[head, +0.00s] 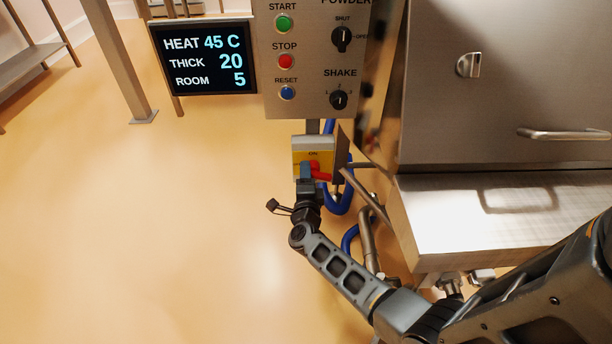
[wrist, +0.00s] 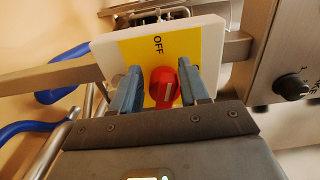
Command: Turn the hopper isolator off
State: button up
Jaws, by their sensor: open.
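The isolator is a pale box with a yellow face (head: 299,157) below the control panel in the head view. My gripper (wrist: 160,70) is open, with one blue finger on each side of the red handle. I cannot tell whether the fingers touch it. In the head view my gripper (head: 306,171) covers part of the face.
The control panel (head: 300,62) with buttons and black knobs is just above the isolator. A steel cabinet (head: 490,85) and ledge (head: 480,215) stand to the right. Blue hoses (head: 341,203) and pipes run behind and beside my gripper. The floor (head: 150,230) to the left is clear.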

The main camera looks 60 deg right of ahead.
jog(key=p+v, duration=0.1)
jog(key=v, duration=0.6)
jog(key=shift+s+a, duration=0.25)
jog(key=shift+a, duration=0.05)
